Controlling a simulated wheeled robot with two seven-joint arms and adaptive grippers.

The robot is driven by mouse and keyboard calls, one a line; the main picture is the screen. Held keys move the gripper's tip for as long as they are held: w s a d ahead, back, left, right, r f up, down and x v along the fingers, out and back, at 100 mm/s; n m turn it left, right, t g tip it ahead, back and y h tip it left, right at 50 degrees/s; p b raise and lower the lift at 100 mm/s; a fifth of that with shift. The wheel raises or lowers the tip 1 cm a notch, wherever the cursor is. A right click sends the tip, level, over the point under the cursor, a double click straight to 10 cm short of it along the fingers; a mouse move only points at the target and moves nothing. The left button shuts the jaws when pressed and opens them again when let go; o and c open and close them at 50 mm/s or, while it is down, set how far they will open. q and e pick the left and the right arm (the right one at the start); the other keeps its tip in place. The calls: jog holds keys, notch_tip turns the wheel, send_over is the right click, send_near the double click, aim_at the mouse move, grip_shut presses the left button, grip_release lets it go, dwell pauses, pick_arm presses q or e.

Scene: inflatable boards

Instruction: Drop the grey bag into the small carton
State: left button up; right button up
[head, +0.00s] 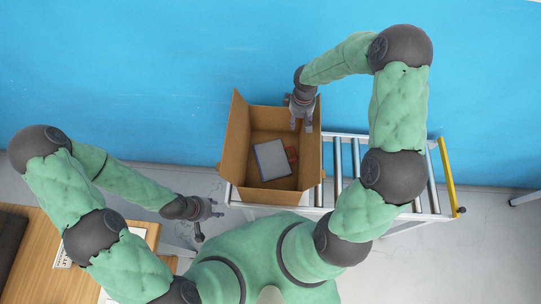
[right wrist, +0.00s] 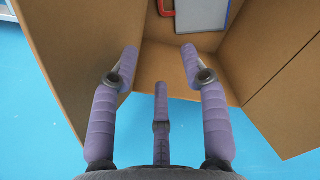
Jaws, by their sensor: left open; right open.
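The open cardboard carton (head: 236,140) stands on a roller conveyor with its flaps up; it also fills much of the right wrist view (right wrist: 270,60). A flat grey piece with blue edges (head: 272,160), which may be the grey bag, lies tilted on the carton's floor. It also shows at the top of the right wrist view (right wrist: 203,14). My right gripper (head: 303,122) is open and empty over the carton's back right part, its fingers (right wrist: 160,62) apart from the grey piece. My left gripper (head: 212,208) is open and empty, left of the carton's front.
A red item (head: 292,154) lies beside the grey piece inside the carton, also seen in the right wrist view (right wrist: 167,8). Conveyor rollers (head: 356,160) right of the carton are bare. A wooden table (head: 38,250) with a dark object (head: 10,240) is at lower left. A blue wall stands behind.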

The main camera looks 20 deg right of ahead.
notch_tip(320, 180, up, 12)
dwell(0.5)
dwell(0.4)
